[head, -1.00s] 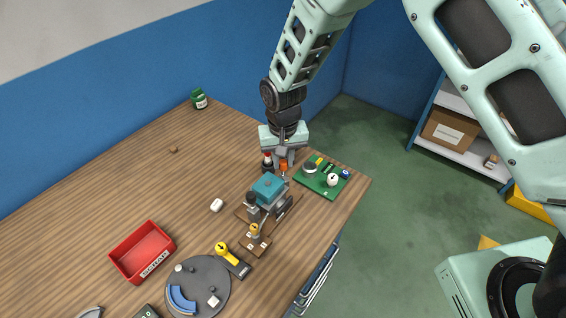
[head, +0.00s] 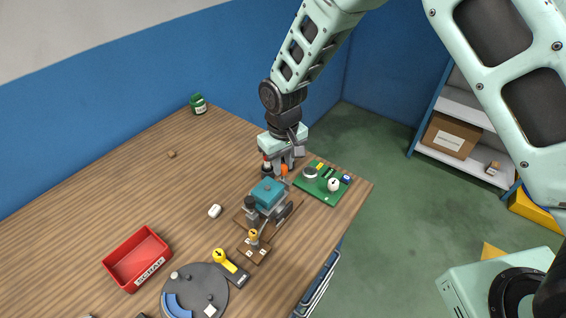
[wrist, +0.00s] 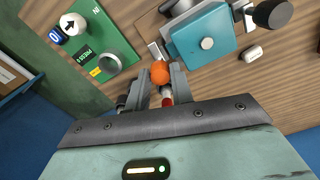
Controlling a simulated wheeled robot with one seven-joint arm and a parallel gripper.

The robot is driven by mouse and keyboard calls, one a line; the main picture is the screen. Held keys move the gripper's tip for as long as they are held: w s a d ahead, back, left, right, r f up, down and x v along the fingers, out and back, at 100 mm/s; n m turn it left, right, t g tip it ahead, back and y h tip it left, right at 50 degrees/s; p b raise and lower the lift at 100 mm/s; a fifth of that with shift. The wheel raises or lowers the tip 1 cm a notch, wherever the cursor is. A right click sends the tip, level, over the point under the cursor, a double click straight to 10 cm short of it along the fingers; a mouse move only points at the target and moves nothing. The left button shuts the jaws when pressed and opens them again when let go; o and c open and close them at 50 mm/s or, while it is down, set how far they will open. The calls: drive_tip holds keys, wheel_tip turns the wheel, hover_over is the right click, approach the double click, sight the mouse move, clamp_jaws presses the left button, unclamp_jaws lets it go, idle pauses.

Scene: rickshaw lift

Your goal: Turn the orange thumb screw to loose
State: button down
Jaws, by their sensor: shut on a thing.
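The orange thumb screw (head: 284,170) stands at the far end of the teal-topped fixture (head: 268,190) on the wooden table. It also shows in the wrist view (wrist: 159,71) as an orange knob between my fingertips. My gripper (head: 281,162) points down from above, and its two fingers are shut on the screw; the wrist view shows a finger on each side of it (wrist: 160,76). The teal block of the fixture (wrist: 203,37) lies close beyond the screw. The screw's lower part is hidden.
A green board (head: 322,184) with knobs lies just right of the gripper. A red bin (head: 137,261), a grey disc (head: 207,291) and a yellow-handled lever (head: 229,264) are nearer.

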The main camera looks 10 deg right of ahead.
sight(283, 167)
drive_tip(key=c, duration=1.2)
unclamp_jaws()
wheel_tip(283, 167, up, 18)
drive_tip(key=b, duration=0.4)
drive_tip(key=shift+f, duration=0.25)
